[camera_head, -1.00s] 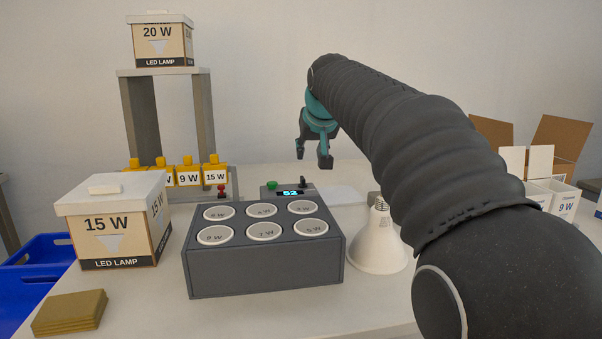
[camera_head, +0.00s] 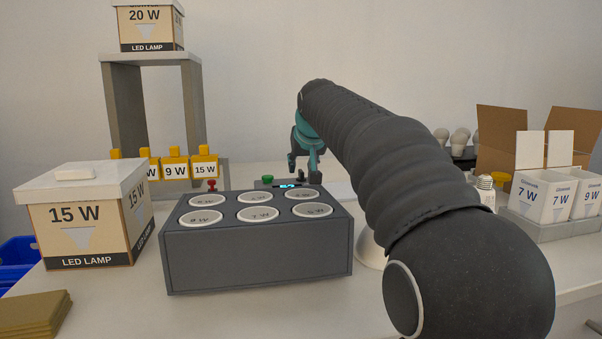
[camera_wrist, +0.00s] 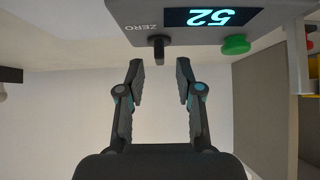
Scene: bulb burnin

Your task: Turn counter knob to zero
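The counter box (camera_wrist: 180,30) shows upside down at the top of the wrist view. Its lit display (camera_wrist: 210,17) reads 52, with a green button (camera_wrist: 236,44) beside it. A dark knob (camera_wrist: 159,48) by the ZERO label sticks out toward my gripper (camera_wrist: 160,72). My gripper is open and empty, and in the wrist picture the knob lies between and just beyond the fingertips. In the head view the counter's display (camera_head: 287,185) shows behind the grey socket block, with my gripper (camera_head: 302,176) right above it; the knob is hard to make out there.
The grey block (camera_head: 258,258) with several round sockets stands in front of the counter. A 15 W box (camera_head: 82,231) is at left. A large bulb (camera_head: 371,250) is partly hidden behind my arm. White cartons (camera_head: 545,196) stand at right.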

